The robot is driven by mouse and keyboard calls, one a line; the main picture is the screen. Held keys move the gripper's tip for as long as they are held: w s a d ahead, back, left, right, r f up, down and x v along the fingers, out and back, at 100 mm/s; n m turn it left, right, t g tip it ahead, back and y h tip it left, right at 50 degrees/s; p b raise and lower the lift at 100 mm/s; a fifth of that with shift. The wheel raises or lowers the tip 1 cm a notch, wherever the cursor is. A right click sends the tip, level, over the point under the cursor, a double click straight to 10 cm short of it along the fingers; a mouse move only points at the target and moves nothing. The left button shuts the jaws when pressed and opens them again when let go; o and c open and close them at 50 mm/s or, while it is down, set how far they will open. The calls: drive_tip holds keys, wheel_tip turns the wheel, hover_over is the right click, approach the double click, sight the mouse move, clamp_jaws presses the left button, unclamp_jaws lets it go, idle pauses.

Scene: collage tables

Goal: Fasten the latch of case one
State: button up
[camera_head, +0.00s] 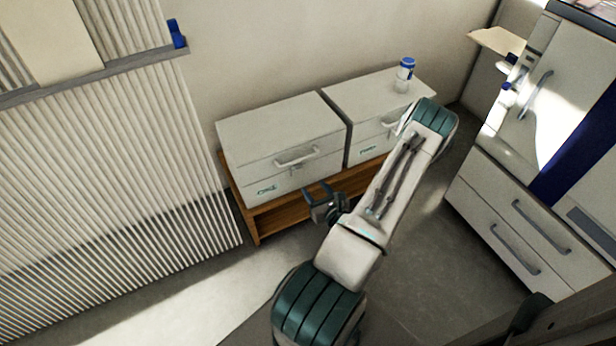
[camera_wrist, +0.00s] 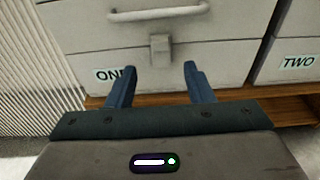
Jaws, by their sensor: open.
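Case one (camera_head: 282,140) is a white box with a handle, on the left of a wooden bench. Its label "ONE" (camera_wrist: 110,74) shows in the wrist view at the lower left of its front. The latch (camera_wrist: 160,50) is a small grey tab below the handle (camera_wrist: 158,13), at the middle of the case front; it also shows in the head view (camera_head: 296,170). I cannot tell whether it is fastened. My gripper (camera_wrist: 157,78) is open and empty, its blue fingers spread below and to either side of the latch, apart from it. In the head view my gripper (camera_head: 318,198) is before the case.
Case two (camera_head: 365,100) stands right beside case one, its label "TWO" (camera_wrist: 298,62) in the wrist view. A blue-and-white jar (camera_head: 405,72) stands on it. The wooden bench (camera_head: 262,222) carries both cases. A ribbed panel (camera_head: 110,180) is at left, a white cabinet (camera_head: 530,215) at right.

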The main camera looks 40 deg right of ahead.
drive_tip(key=v, duration=0.3)
drive_tip(key=shift+s+a+r, duration=0.1)
drive_tip(key=shift+s, duration=0.25)
drive_tip(key=w+a+r+n+g+y+p, duration=0.2)
drive_tip(key=a+r+n+g+y+p, duration=0.15)
drive_tip(key=a+r+n+y, duration=0.5)
drive_tip(key=w+a+r+n+g+y+p, duration=0.25)
drive_tip(key=a+r+n+p, duration=0.35)
drive_tip(key=r, duration=0.5)
drive_tip(key=w+a+r+n+g+y+p, duration=0.1)
drive_tip(key=w+a+r+n+g+y, duration=0.15)
drive_tip(key=a+r+n+y, duration=0.5)
drive_tip(key=s+a+r+n+g+h+p, duration=0.3)
drive_tip(key=s+a+r+n+g+p, duration=0.15)
drive_tip(key=r, duration=0.35)
drive_tip(key=s+a+r+n+g+h+p, duration=0.3)
drive_tip(key=a+r+n+h, duration=0.15)
drive_tip(key=r, duration=0.25)
wheel_tip(320, 180, up, 15)
drive_tip(key=s+d+n+t+h+p, duration=0.2)
drive_tip(key=n+t+h+p, duration=0.1)
drive_tip(key=n+h+p, duration=0.3)
drive_tip(key=shift+s+f+n+h, duration=0.2)
drive_tip(key=shift+s+n+h, duration=0.15)
drive_tip(key=shift+n, duration=0.65)
